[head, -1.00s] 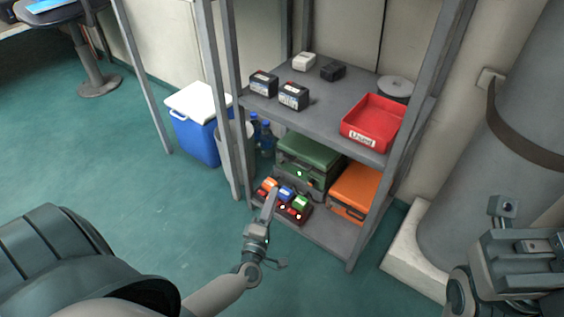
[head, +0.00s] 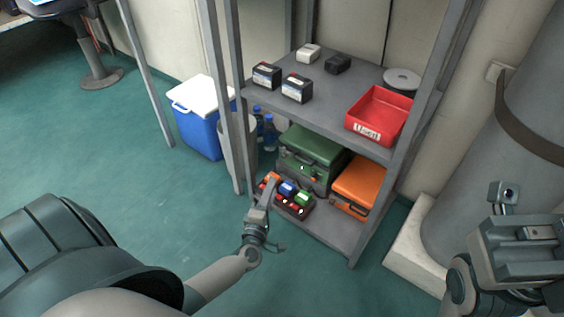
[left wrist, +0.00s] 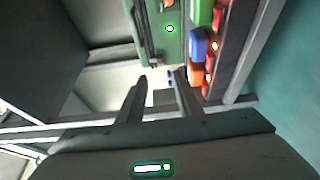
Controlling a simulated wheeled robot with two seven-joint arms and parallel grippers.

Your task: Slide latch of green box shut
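The green box (head: 315,143) stands on the lower shelf, left of an orange box. Its front faces me, and a small bright spot shows on that front. The green box also shows at the top of the left wrist view (left wrist: 165,45). The latch is too small to make out. My left gripper (head: 270,190) is in front of the lower shelf, beside the small coloured blocks and apart from the green box. In the left wrist view its two fingers (left wrist: 158,88) stand apart with nothing between them. My right gripper (head: 502,192) is at the right edge, far from the shelf.
The upper shelf holds a red bin (head: 380,115) and small batteries (head: 297,88). Metal posts frame the shelf.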

